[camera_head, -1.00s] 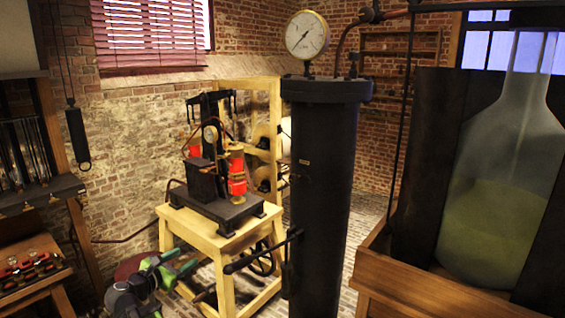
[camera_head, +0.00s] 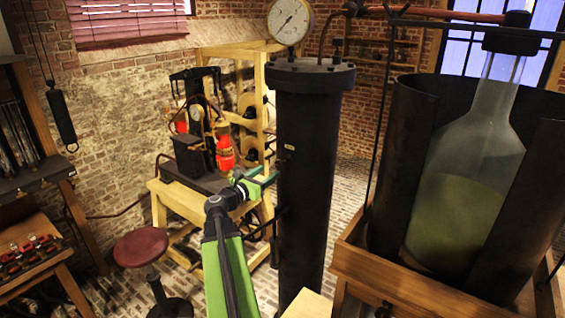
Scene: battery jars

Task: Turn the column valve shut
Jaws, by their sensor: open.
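The tall black column (camera_head: 308,170) stands right of centre, with a round white dial gauge (camera_head: 291,22) on top. A dark rod (camera_head: 268,224) sticks out from the column's left side, lower down, partly behind my green arm. I cannot tell whether it is the valve handle or how far it is turned. My gripper (camera_head: 264,181) is open, at the column's left edge and above that rod. Its green jaws point toward the column. I cannot tell whether they touch it, and no held object shows between them.
A glass bottle (camera_head: 458,185) with yellowish liquid stands in a dark surround on a wooden stand at right. A wooden table (camera_head: 180,200) with dark apparatus is behind my arm. A red stool (camera_head: 141,247) stands lower left. Brick floor shows between them.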

